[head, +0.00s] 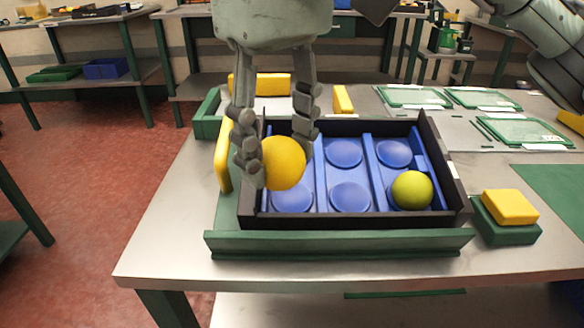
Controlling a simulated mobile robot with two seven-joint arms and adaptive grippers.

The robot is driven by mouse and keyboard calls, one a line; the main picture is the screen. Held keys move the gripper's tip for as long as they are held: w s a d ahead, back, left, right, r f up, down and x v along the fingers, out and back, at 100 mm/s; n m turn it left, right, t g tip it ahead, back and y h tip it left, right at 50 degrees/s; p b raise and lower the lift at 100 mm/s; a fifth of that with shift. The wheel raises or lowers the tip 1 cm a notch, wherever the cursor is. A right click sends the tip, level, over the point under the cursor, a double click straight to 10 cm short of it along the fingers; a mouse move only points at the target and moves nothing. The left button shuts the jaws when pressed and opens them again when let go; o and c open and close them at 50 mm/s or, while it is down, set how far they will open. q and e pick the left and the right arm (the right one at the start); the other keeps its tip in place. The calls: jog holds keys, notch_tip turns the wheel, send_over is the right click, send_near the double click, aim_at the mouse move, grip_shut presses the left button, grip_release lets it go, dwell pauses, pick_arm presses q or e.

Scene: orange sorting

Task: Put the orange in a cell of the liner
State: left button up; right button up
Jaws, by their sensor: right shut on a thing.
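The orange (283,164) is held between the fingers of my right gripper (279,164), which comes down from the top of the view. The orange is over the left part of the blue liner (320,178), whose round cells sit inside a black tray (345,221). A yellow-green fruit (411,190) sits in the front right cell. The front left, front middle, back middle and back right cells look empty. The back left area is hidden by the gripper and orange. I cannot tell whether the orange touches the liner. My left gripper is out of view.
The black tray stands in a green-edged holder (340,244) with yellow blocks (222,155) around it. A yellow block on a green one (510,207) stands to the right. Green trays (413,97) lie at the back right. The bench's front left is bare.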

jog(key=w+f, duration=0.1)
jog(key=w, duration=0.1)
jog(key=w+d+f, duration=0.1)
jog(key=w, duration=0.1)
jog(key=w+f, duration=0.2)
jog(key=shift+w+d, duration=0.15)
jog(key=shift+w, duration=0.05)
jog(key=shift+f+p, duration=0.35)
jog(key=shift+f, duration=1.65)
jog(key=o, duration=1.2)
jog(key=shift+c, duration=0.2)
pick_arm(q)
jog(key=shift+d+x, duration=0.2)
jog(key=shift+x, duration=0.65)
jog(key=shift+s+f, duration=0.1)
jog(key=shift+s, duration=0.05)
pick_arm(e)
jog(key=shift+w+r, duration=0.1)
jog(key=shift+r, duration=0.2)
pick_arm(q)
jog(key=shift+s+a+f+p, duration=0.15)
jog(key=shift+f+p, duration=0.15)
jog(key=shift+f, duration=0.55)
pick_arm(e)
notch_tip(320, 180, up, 12)
jog(key=shift+f, duration=0.25)
